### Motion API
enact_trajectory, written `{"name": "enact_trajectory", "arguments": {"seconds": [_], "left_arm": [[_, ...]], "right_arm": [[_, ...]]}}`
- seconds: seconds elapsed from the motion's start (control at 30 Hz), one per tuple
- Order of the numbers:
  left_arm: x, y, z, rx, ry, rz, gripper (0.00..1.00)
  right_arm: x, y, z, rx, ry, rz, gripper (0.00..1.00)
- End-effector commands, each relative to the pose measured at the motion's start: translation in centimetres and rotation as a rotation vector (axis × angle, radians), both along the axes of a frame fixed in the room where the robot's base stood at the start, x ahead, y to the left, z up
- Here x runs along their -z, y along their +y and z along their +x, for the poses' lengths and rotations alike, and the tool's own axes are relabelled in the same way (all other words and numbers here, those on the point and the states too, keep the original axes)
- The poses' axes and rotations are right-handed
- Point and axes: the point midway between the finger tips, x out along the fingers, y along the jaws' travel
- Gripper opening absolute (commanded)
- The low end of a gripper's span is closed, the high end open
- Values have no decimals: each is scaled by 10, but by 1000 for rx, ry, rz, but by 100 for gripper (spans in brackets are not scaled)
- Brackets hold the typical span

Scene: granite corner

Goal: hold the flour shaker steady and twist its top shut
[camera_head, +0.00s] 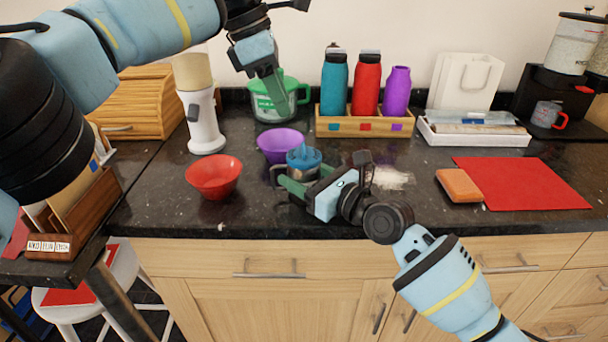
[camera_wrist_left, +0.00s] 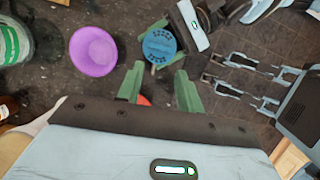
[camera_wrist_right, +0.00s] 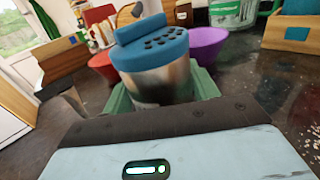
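The flour shaker (camera_head: 304,160) has a metal body and a blue top with dark holes and a raised blue bar. It stands upright near the counter's front. In the right wrist view the shaker (camera_wrist_right: 160,75) sits between the green fingers of my right gripper (camera_head: 297,186), which is shut on its metal body. My left gripper (camera_head: 275,98) is above and behind the shaker, fingers pointing down, open and empty. In the left wrist view the blue top (camera_wrist_left: 160,44) shows beyond the spread fingertips of my left gripper (camera_wrist_left: 160,70), apart from them.
A purple bowl (camera_head: 280,144) stands just behind the shaker and a red bowl (camera_head: 213,177) to its left. A green container (camera_head: 275,107) is behind. A wooden rack (camera_head: 365,127) holds bottles. White powder (camera_head: 391,178), an orange block (camera_head: 459,185) and a red mat (camera_head: 523,182) lie to the right.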

Motion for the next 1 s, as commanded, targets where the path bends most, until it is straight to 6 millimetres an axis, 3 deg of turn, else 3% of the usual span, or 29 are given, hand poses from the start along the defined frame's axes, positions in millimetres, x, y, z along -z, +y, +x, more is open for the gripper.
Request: {"name": "enact_trajectory", "arguments": {"seconds": [0.03, 0.2, 0.23, 0.43, 1.0], "left_arm": [[0, 0, 0, 0, 0, 0, 36], [0, 0, 0, 0, 0, 0, 34], [0, 0, 0, 2, -1, 1, 30], [1, -5, -5, 122, -49, 47, 30], [-16, -36, -43, 1243, -449, 506, 30]], "right_arm": [[0, 0, 0, 0, 0, 0, 51], [0, 0, 0, 0, 0, 0, 32], [0, 0, 0, 0, 0, 0, 32], [0, 0, 0, 0, 0, 0, 32], [1, 0, 0, 0, 1, -1, 32]]}}
